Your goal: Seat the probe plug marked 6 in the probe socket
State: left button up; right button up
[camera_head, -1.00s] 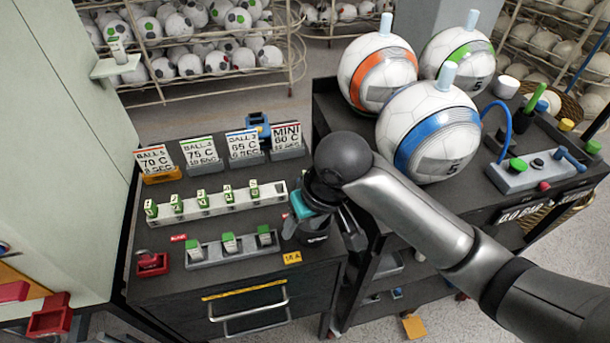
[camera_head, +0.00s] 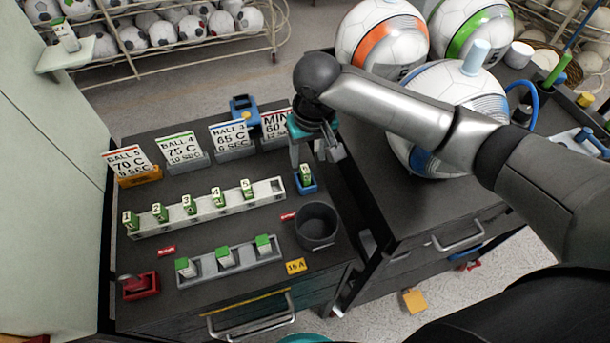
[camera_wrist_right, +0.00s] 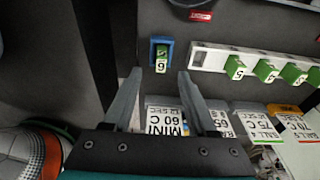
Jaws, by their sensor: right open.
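The plug marked 6 (camera_head: 306,172) has a green top and stands in a small blue holder (camera_head: 307,187) near the right side of the bench. In the wrist view the plug (camera_wrist_right: 161,60) stands inside the blue holder's (camera_wrist_right: 153,47) rim. I cannot tell whether this holder is the probe socket. My right gripper (camera_head: 317,157) is open and empty, close by the plug. In the wrist view the right gripper's fingertips (camera_wrist_right: 159,74) are spread on either side of the plug's line, and the plug appears just beyond them. My left gripper is not in view.
A white rack (camera_head: 208,211) holds plugs 1 to 5. A grey rack (camera_head: 205,270) with three green-topped pieces is in front. A dark cup (camera_head: 317,226) stands near the holder. Label cards (camera_head: 183,148) line the back.

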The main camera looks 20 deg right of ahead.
aim_at(305, 169)
jog(key=shift+w+f, duration=0.15)
jog(key=shift+f, duration=0.55)
jog(key=shift+w+a+f, duration=0.1)
jog(key=shift+f, duration=0.7)
jog(key=f, duration=0.1)
jog(key=w+f+b, duration=0.1)
jog(key=f, duration=0.1)
jog(key=shift+f, duration=0.6)
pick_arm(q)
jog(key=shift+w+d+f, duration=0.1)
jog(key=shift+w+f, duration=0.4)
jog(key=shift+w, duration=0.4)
pick_arm(e)
jog(key=shift+c, duration=0.6)
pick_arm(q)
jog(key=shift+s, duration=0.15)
pick_arm(e)
grip_shut()
